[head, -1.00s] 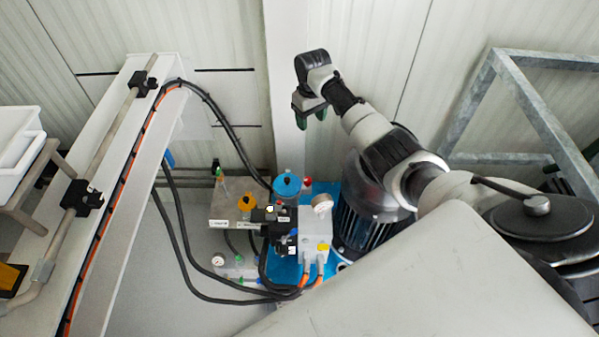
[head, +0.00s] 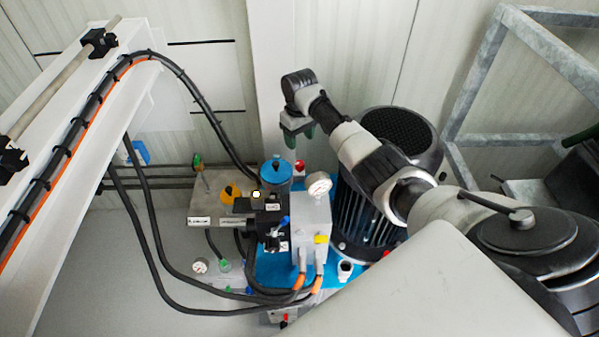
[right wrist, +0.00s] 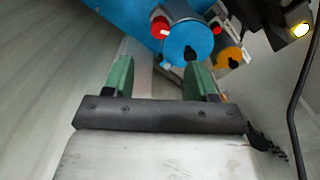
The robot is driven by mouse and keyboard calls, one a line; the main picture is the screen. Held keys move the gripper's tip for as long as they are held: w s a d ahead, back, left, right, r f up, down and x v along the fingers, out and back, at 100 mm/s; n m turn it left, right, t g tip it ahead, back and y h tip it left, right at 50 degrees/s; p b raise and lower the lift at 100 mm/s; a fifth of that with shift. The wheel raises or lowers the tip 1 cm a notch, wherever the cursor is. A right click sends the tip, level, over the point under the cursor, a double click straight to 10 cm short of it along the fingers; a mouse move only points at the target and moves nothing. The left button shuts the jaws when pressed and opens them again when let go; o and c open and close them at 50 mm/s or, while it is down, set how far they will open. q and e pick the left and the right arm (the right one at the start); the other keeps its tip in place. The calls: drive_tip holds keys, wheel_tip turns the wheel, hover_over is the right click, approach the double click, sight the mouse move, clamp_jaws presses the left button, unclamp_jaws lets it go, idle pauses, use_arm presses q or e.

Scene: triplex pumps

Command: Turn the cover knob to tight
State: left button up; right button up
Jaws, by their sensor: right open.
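The pump unit has a round blue cover (head: 275,170) with a small black knob (head: 277,160) on top. The cover (right wrist: 186,40) and its black knob (right wrist: 191,54) also show in the right wrist view, beyond the fingertips. I cannot tell from the frames which knob is the cover knob or how tight it is. My right gripper (head: 298,131) is open and empty, above and slightly right of the blue cover in the head view. In the wrist view its green fingers (right wrist: 158,65) stand apart, with the black knob near the right fingertip's line. My left gripper is not in view.
A red knob (right wrist: 160,25) and an orange cap (right wrist: 229,54) flank the blue cover. A pressure gauge (head: 319,184), a dark motor (head: 403,143) and black hoses (head: 145,235) crowd the unit. A metal frame (head: 480,85) stands right; the wall is behind.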

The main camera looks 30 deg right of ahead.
sight(300, 163)
wheel_tip(300, 163, down, 9)
drive_tip(key=shift+r+b, duration=0.2)
drive_tip(key=shift+b, duration=0.85)
drive_tip(key=shift+f, duration=0.6)
drive_tip(key=shift+f+b, duration=0.35)
drive_tip(key=shift+f, duration=0.05)
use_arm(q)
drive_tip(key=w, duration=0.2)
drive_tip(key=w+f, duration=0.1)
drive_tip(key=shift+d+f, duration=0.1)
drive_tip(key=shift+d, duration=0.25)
use_arm(e)
drive_tip(key=c, duration=0.9)
